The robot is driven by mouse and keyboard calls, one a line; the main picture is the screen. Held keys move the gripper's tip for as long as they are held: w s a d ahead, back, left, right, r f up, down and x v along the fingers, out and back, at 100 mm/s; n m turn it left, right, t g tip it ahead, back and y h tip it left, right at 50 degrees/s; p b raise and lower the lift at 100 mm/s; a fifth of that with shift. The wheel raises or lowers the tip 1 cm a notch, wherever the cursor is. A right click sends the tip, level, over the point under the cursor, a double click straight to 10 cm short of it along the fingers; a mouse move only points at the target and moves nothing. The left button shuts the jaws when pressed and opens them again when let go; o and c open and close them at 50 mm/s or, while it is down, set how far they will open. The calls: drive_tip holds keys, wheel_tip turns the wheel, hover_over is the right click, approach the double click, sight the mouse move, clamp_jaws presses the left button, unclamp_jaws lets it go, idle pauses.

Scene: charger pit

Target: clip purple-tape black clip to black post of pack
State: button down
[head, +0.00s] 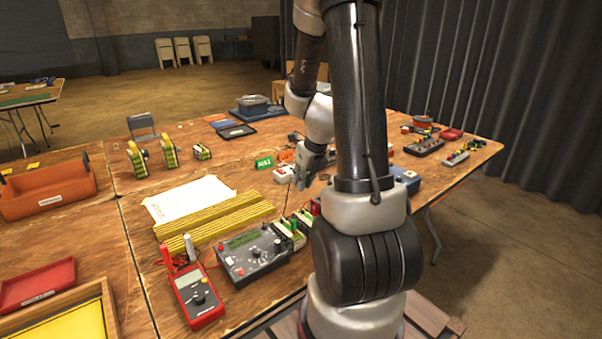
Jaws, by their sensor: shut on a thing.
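My gripper (303,183) points down over the middle of the large wooden table, beyond the yellow ribbed strips. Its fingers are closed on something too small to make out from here. I cannot tell a purple-taped black clip apart in this view. The pack and its black post cannot be made out with certainty. A blue box (408,180) shows just right of my arm, partly hidden by it. My arm covers much of the middle of the table.
A grey charger unit (252,252) and a red multimeter (197,298) stand at the front. A white sheet (188,199) and yellow strips (215,224) lie behind them. Racks with coloured leads (425,146) stand at the right. An orange bin (48,190) is at left.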

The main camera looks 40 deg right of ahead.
drive_tip(key=shift+f, duration=0.25)
drive_tip(key=shift+f, duration=3.35)
drive_tip(key=shift+f, duration=0.2)
drive_tip(key=c, duration=1.4)
unclamp_jaws()
drive_tip(key=shift+o, duration=0.2)
drive_tip(key=shift+o, duration=1)
drive_tip(key=shift+r, duration=0.1)
drive_tip(key=shift+r, duration=3.65)
